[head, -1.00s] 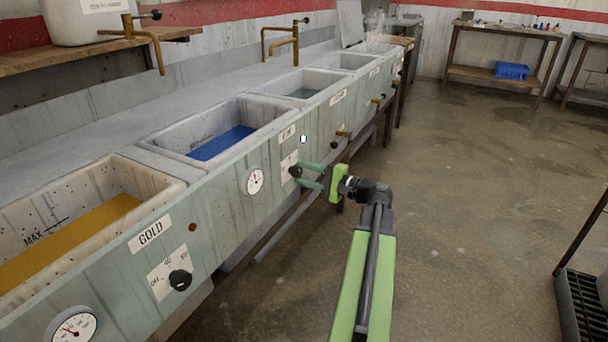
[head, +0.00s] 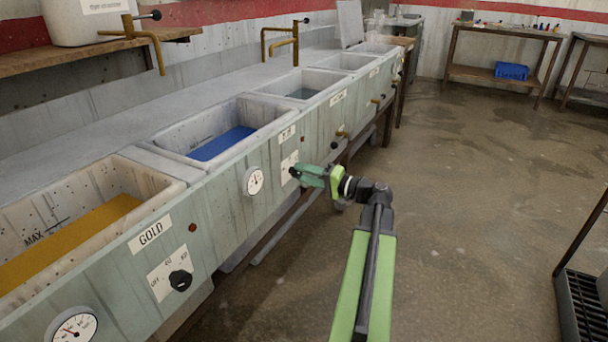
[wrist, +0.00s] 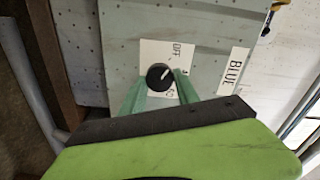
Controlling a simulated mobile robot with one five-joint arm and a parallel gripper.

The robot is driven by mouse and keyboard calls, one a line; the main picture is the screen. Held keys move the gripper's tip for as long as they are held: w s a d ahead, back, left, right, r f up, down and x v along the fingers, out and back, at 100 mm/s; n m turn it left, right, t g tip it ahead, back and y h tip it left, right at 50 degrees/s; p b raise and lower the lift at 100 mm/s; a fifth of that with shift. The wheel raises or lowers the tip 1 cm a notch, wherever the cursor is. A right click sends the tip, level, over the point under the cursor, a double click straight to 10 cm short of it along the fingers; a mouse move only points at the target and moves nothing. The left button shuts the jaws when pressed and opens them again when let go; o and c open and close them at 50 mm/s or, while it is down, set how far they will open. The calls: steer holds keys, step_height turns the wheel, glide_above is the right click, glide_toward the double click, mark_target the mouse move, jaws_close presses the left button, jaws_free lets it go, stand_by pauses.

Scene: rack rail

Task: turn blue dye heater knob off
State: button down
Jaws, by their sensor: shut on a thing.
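The blue dye heater knob (head: 293,171) is small and black, on a white dial plate on the front panel below the blue vat. It also shows in the wrist view (wrist: 159,77), with a pale pointer line toward the upper right. The dial plate (wrist: 161,52) carries an OFF label above and right of the knob. A BLUE label (wrist: 234,68) is to the right. My gripper (head: 301,173) has green fingers shut on the knob, one on each side. In the wrist view the fingers (wrist: 160,84) cover part of the plate's lower markings.
The blue vat (head: 170,147) is above the panel, with a round gauge (head: 253,181) left of the knob. The gold heater knob (head: 180,280) is nearer, on the same panel. The floor (head: 470,200) at right is open.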

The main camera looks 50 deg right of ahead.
steer(key=shift+f, duration=0.1)
steer(key=c, duration=0.9)
jaws_free()
steer(key=v, duration=1.7)
steer(key=shift+s, duration=0.25)
